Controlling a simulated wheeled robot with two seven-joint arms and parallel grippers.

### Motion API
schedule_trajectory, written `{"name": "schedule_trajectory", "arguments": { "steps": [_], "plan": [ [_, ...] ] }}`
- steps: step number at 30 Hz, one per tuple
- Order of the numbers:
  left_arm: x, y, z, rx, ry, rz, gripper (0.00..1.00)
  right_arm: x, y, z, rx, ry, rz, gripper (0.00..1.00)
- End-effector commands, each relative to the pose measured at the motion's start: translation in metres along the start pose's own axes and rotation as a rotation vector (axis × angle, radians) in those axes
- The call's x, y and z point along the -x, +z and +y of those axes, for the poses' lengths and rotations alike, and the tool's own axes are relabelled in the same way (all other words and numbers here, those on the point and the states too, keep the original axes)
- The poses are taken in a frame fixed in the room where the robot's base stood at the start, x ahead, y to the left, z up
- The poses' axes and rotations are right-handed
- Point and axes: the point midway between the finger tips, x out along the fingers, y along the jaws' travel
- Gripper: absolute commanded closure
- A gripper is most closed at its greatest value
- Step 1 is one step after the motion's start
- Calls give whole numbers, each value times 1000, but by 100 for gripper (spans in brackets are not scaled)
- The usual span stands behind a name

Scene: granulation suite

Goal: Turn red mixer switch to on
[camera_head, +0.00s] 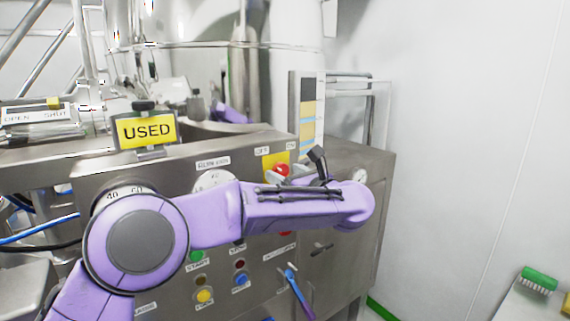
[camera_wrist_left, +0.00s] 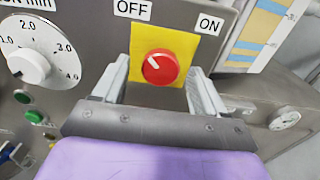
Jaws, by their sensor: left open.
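The red mixer switch (camera_wrist_left: 160,67) is a round knob on a yellow plate (camera_wrist_left: 143,43), between an OFF label (camera_wrist_left: 133,9) and an ON label (camera_wrist_left: 209,24). Its white pointer line is turned up and left, toward OFF. In the head view the red switch (camera_head: 282,170) shows just above my purple left forearm, partly hidden. My left gripper (camera_wrist_left: 161,75) is open in the left wrist view, one finger on each side of the knob. Gaps show between the fingers and the knob, so they look apart from it. The right gripper is not in view.
A white dial (camera_wrist_left: 30,67) is left of the switch, with green buttons (camera_wrist_left: 34,116) below it. A round gauge (camera_wrist_left: 284,119) is to the right. A yellow USED sign (camera_head: 149,131) stands on the panel's top. A green-backed brush (camera_head: 539,280) lies at far right.

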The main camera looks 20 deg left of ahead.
Motion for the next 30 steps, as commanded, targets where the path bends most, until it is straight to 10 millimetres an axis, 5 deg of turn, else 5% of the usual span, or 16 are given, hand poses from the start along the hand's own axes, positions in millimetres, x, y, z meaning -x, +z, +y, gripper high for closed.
{"name": "schedule_trajectory", "arguments": {
  "steps": [11,16,30],
  "plan": [
    [-11,-1,0,-3,-1,-1,28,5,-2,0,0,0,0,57],
    [-11,-1,0,-3,-1,-1,84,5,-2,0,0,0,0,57],
    [-11,-2,0,-87,-1,-3,84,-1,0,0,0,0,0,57]
  ]
}}
